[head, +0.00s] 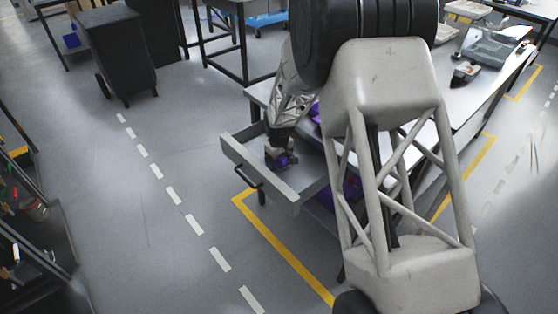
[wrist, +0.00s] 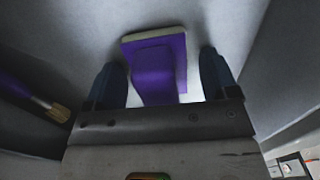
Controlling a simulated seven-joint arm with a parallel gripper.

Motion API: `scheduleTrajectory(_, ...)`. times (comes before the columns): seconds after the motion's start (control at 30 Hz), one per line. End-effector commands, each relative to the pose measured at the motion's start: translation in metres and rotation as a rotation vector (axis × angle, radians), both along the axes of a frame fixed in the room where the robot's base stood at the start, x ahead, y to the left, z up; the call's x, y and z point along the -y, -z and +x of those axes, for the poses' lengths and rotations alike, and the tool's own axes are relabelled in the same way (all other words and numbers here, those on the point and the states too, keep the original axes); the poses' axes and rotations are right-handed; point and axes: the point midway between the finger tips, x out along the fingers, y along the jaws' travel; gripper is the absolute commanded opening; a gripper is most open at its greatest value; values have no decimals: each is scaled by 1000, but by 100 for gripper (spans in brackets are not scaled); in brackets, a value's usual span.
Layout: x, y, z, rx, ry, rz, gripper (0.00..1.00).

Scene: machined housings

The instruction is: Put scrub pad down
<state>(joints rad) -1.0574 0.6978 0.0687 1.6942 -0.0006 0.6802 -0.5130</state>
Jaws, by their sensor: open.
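The scrub pad (wrist: 155,62) is purple with a pale edge strip and a raised purple grip. In the wrist view it lies on a grey surface, between and just beyond the fingers of my gripper (wrist: 165,85). The two dark fingers stand apart on either side of it, with a gap at each side. In the head view my gripper (head: 281,160) is down inside an open grey drawer (head: 290,200), with a bit of purple at its fingertips. My arm hides part of the drawer and table.
A brush with a purple handle (wrist: 18,88) lies at the left in the wrist view. The drawer walls stand close around my gripper. The worktable (head: 485,85) holds a clear box (head: 490,47) and a small tool (head: 465,73). A black bin (head: 118,50) stands on open floor at the left.

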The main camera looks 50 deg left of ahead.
Motion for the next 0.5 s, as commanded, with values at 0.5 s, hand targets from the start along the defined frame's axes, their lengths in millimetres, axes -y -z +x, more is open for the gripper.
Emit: scheduleTrajectory(0.5, 0, -23, 0, 1, 0, 1, 80)
